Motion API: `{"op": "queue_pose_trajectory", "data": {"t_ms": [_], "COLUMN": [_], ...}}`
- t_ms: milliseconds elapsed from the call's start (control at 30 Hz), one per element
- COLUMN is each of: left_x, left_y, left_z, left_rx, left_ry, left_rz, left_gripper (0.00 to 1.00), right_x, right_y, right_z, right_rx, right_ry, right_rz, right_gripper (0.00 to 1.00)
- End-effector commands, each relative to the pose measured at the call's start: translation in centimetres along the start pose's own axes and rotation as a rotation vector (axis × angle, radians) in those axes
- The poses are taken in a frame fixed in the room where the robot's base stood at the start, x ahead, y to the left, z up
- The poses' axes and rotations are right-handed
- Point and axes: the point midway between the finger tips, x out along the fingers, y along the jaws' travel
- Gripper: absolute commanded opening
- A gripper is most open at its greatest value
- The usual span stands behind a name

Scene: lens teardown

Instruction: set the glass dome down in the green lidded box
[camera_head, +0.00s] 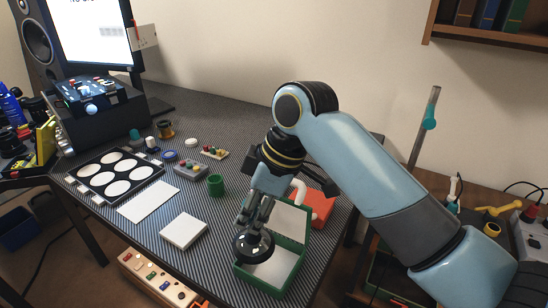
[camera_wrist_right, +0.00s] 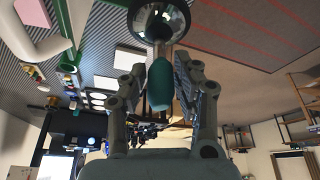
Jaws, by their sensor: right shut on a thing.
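The glass dome (camera_head: 253,246) is a dark-rimmed round glass piece held by my right gripper (camera_head: 257,214). In the right wrist view the glass dome (camera_wrist_right: 160,18) is at the top, with a teal grip (camera_wrist_right: 160,82) between the fingers of my right gripper (camera_wrist_right: 160,85). The green lidded box (camera_head: 292,277) stands at the table's front right, with its lid (camera_head: 287,214) raised at the back. The dome is over the left part of the box opening in the head view; I cannot tell its exact height. My left gripper is not in view.
A red-orange box (camera_head: 321,207) is behind the lid. A green cup (camera_head: 216,185), a white block (camera_head: 184,231) and a white sheet (camera_head: 149,202) lie to the left. A black tray with white discs (camera_head: 84,199) is farther left. A wooden panel (camera_head: 150,281) is at the front.

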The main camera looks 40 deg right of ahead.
Motion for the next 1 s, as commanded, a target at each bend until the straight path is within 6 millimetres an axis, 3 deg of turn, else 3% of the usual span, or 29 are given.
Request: {"op": "queue_pose_trajectory", "data": {"t_ms": [33, 100, 333, 633, 1000], "left_x": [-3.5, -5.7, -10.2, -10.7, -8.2], "left_y": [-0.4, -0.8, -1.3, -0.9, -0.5], "left_z": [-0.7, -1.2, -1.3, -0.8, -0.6], "left_rx": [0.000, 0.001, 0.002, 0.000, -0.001], "left_ry": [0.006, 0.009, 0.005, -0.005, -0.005], "left_rz": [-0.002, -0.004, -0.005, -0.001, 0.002], "left_gripper": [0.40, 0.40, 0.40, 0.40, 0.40], "right_x": [-2.0, -2.4, -3.2, -2.8, -0.5], "right_y": [0.7, 1.3, 3.1, 3.5, 3.5], "right_z": [-0.4, -0.1, 1.3, 2.1, 3.0], "right_rx": [-0.038, -0.088, -0.188, -0.213, -0.211], "right_ry": [-0.006, -0.003, 0.013, 0.021, 0.020], "right_rz": [-0.018, -0.043, -0.089, -0.099, -0.099], "right_gripper": [0.02, 0.02, 0.02, 0.02, 0.02]}}
